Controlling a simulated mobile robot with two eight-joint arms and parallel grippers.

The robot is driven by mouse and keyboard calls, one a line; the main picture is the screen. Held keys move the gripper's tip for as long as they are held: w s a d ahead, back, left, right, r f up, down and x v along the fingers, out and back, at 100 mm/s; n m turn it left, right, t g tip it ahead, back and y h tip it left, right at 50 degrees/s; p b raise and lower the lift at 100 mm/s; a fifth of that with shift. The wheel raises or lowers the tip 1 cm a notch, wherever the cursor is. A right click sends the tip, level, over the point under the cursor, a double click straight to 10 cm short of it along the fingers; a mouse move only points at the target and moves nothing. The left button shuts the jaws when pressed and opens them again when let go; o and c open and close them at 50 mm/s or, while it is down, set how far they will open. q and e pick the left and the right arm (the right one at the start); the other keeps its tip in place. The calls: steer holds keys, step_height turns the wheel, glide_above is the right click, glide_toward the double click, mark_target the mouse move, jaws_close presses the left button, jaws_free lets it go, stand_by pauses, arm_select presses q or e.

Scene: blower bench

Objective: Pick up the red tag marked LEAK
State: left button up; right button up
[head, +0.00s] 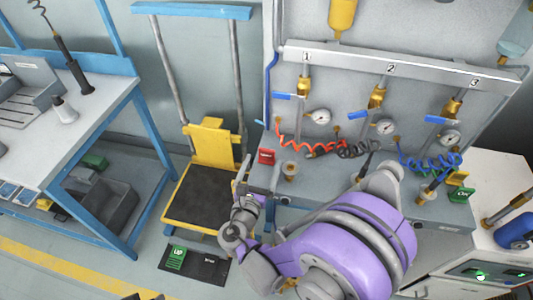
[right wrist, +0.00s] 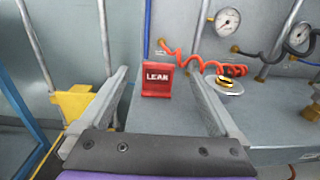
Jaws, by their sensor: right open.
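The red tag marked LEAK (right wrist: 157,82) stands upright near the left end of the grey bench top, its white lettering facing the right wrist camera. In the head view the small red tag (head: 266,157) sits just beyond my right gripper (head: 256,181). In the right wrist view my right gripper (right wrist: 160,78) is open and empty. The tag shows between its two fingers, slightly left of centre, and looks farther off than the fingertips. I see no contact. My left gripper is not in view.
Right of the tag stand a small brass fitting (head: 290,170) and a red coiled hose (head: 300,143). Pressure gauges (head: 318,117) and valves line the panel behind. A yellow cart (head: 212,145) stands left of the bench, with a green tag (head: 177,257) below it.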

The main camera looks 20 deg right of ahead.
mark_target(267, 150)
steer(key=x, duration=0.9)
steer(key=shift+w+f, duration=0.2)
steer(key=shift+f, duration=0.05)
steer(key=c, duration=1.4)
